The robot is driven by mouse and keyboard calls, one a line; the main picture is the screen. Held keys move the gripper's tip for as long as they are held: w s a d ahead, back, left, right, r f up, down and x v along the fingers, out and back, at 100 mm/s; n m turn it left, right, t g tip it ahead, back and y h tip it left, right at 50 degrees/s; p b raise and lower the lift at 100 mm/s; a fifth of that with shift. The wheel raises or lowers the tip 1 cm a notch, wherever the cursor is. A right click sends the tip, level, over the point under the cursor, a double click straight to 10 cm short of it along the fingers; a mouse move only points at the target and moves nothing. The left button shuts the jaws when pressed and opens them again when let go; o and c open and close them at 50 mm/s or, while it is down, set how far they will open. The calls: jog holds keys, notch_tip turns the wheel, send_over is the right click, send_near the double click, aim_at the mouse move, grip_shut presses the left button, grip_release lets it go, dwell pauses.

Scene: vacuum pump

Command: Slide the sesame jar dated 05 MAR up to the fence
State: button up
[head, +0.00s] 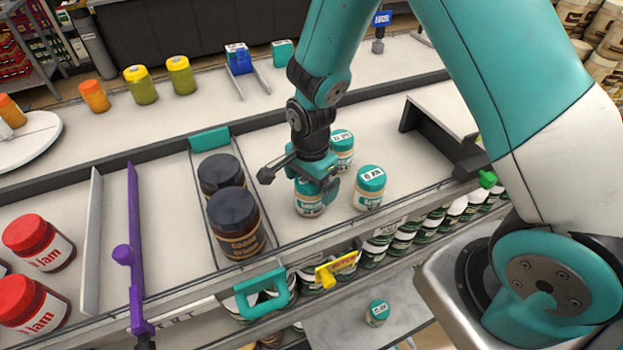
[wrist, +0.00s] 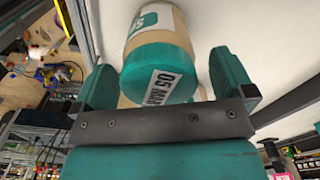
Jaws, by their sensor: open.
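A sesame jar with a teal lid (wrist: 160,72) lies between my fingers in the wrist view; its lid label reads 05 MAR. My gripper (head: 312,180) is open around this jar, with a visible gap on the right finger's side; contact with the left finger is unclear. In the head view the jar under my gripper (head: 309,207) stands on the white shelf, its lid partly hidden. Two similar teal-lidded jars stand close by, one behind (head: 342,150) and one to the right (head: 369,190). A dark angled bar (head: 436,133) at the right may be the fence.
Two dark-lidded jars (head: 236,222) stand in a wire-edged lane to the left. A purple divider (head: 131,230), a pale divider (head: 92,240) and red-lidded jam jars (head: 39,242) are farther left. The shelf between the teal-lidded jars and the dark bar is clear.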

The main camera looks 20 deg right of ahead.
jog(key=shift+f, duration=0.25)
jog(key=c, duration=1.2)
jog(key=shift+o, duration=0.2)
jog(key=shift+s, duration=0.9)
jog(key=shift+s+a, duration=0.2)
jog(key=shift+s, duration=0.5)
jog(key=shift+s+a, duration=0.2)
jog(key=shift+s, duration=0.5)
jog(key=o, duration=1.2)
jog(key=shift+d, duration=0.15)
jog(key=shift+c, duration=0.2)
